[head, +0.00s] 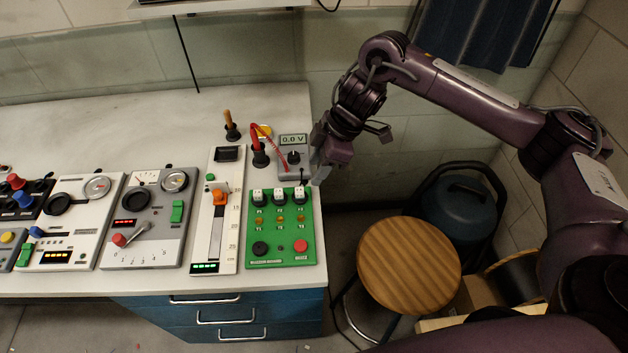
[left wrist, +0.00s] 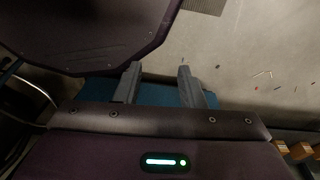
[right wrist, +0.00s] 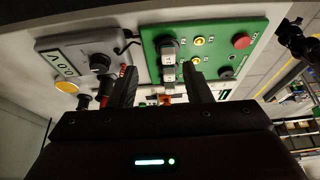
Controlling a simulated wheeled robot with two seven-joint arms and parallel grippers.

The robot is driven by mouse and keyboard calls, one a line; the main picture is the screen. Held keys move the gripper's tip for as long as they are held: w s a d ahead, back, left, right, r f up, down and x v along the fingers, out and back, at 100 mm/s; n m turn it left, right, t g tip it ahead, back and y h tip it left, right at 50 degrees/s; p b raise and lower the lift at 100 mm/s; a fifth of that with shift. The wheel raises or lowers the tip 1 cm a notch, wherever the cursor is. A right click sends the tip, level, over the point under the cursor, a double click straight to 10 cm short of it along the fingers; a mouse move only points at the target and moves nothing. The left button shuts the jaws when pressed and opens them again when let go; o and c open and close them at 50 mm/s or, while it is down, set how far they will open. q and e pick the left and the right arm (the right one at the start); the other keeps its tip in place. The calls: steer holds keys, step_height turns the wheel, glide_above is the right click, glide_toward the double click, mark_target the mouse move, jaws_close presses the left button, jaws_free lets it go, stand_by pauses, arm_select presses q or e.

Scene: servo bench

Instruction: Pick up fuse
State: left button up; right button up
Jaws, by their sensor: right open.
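The green board (head: 282,252) lies at the right end of the bench. Three white-topped plug-in blocks (head: 279,196) stand in a row along its back edge; I take these for the fuses, but cannot tell which one is meant. They also show in the right wrist view (right wrist: 169,54), ahead of the fingertips. My right gripper (head: 318,174) is open and empty, above and beside the board's back right corner, apart from the blocks. It also shows in the right wrist view (right wrist: 160,78). My left gripper (left wrist: 159,68) shows only in the left wrist view, open and empty.
A grey meter (head: 293,154) and a red-leaded black plug (head: 260,155) stand just behind the board. A slider panel (head: 226,225) is on its left. A round wooden stool (head: 409,264) and a dark blue canister (head: 457,205) stand right of the bench.

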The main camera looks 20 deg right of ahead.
mark_target(299, 190)
steer(key=shift+s+a+f+p, duration=0.15)
steer(key=shift+s+a+f, duration=0.1)
steer(key=shift+a, duration=0.4)
steer(key=shift+s+a+f+p, duration=0.15)
steer(key=shift+a+f, duration=0.1)
steer(key=shift+a, duration=0.35)
steer(key=p+x, duration=0.1)
steer(key=x, duration=0.1)
steer(key=shift+a+f, duration=0.25)
steer(key=shift+a, duration=0.05)
steer(key=shift+w+f, duration=0.15)
steer(key=shift+f, duration=0.35)
steer(key=shift+w+f, duration=0.15)
steer(key=shift+f, duration=0.5)
steer(key=shift+s+a, duration=0.1)
steer(key=c, duration=0.7)
steer(key=shift+c, duration=1.2)
arm_select(q)
steer(key=a, duration=0.1)
steer(key=s+a+r, duration=0.1)
steer(key=a, duration=0.1)
steer(key=s+a, duration=0.1)
steer(key=shift+s+a+r, duration=0.25)
steer(key=shift+a+r, duration=0.05)
steer(key=shift+r, duration=0.1)
arm_select(e)
jaws_close()
